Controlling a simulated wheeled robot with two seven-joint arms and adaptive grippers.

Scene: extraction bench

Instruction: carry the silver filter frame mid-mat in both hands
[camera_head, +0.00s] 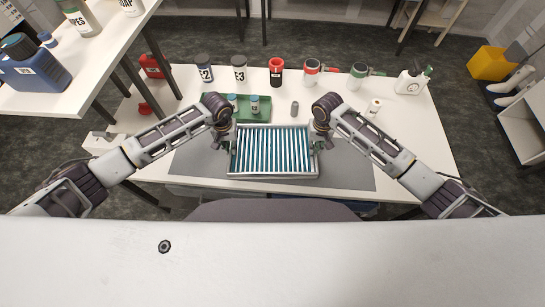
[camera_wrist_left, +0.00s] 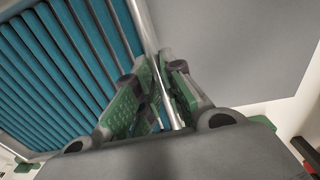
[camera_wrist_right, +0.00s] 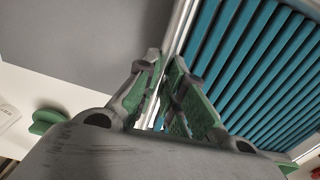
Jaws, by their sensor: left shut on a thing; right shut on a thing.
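The silver filter frame (camera_head: 231,172), with white and teal slats, is in the middle of the grey mat (camera_head: 354,178) in the head view. My left gripper (camera_head: 229,146) is shut on its left side wall, and my right gripper (camera_head: 317,145) is shut on its right side wall. In the left wrist view the green-padded fingers (camera_wrist_left: 160,88) pinch the thin silver wall. In the right wrist view the fingers (camera_wrist_right: 162,82) pinch the opposite wall. I cannot tell whether the frame touches the mat or is slightly above it.
A green tray (camera_head: 267,113) with small blue-capped bottles stands just behind the frame. A grey cylinder (camera_head: 294,108) is to its right. Bottles, a red container (camera_head: 276,72) and a white wash bottle (camera_head: 410,83) line the back. Mat shows free on both sides.

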